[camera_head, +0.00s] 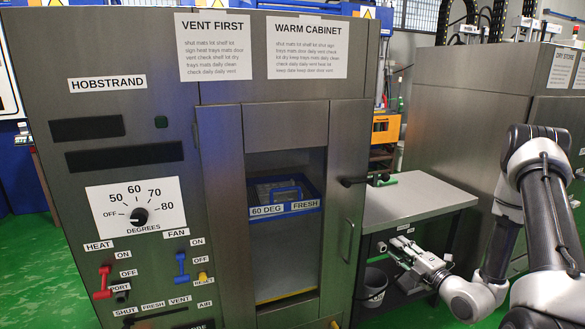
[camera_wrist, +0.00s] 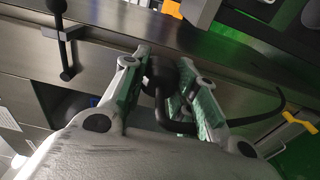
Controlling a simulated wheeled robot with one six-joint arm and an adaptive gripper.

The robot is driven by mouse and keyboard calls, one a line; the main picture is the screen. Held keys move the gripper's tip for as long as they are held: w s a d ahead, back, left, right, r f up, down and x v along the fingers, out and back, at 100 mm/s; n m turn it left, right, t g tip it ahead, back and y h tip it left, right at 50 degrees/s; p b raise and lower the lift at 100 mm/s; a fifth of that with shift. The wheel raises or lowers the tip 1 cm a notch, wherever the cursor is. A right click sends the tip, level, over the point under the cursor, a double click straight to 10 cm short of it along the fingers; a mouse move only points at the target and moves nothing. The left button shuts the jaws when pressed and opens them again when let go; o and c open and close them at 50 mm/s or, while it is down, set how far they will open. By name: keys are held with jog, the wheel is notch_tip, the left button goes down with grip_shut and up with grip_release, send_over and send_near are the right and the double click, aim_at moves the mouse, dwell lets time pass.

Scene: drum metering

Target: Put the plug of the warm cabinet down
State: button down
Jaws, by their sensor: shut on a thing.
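The warm cabinet (camera_head: 222,190) is the large dark steel cabinet filling the left and middle of the head view. Its "WARM CABINET" sign (camera_head: 307,47) is at the top. My gripper (camera_head: 402,250) is low, right of the cabinet and below the front edge of the side table. In the wrist view my gripper (camera_wrist: 166,78) is shut on the black plug (camera_wrist: 159,74), which sits between the green-padded fingers. A black cable (camera_wrist: 265,112) curves off to the right from near the plug. The plug's far end is hidden, and I cannot tell whether it touches anything.
The steel side table (camera_head: 420,204) has a mostly clear top with a green-handled item (camera_head: 384,180) near the cabinet. A second steel cabinet (camera_head: 460,95) stands behind at right.

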jog(key=w+a+r+h, duration=0.1)
jog(key=r, duration=0.7)
jog(key=w+a+r+m+h, duration=0.1)
jog(key=w+a+r, duration=0.1)
jog(key=r, duration=0.6)
jog(key=shift+w+a+r+t, duration=0.25)
jog(key=shift+a+r+t, duration=0.05)
jog(key=shift+t, duration=0.1)
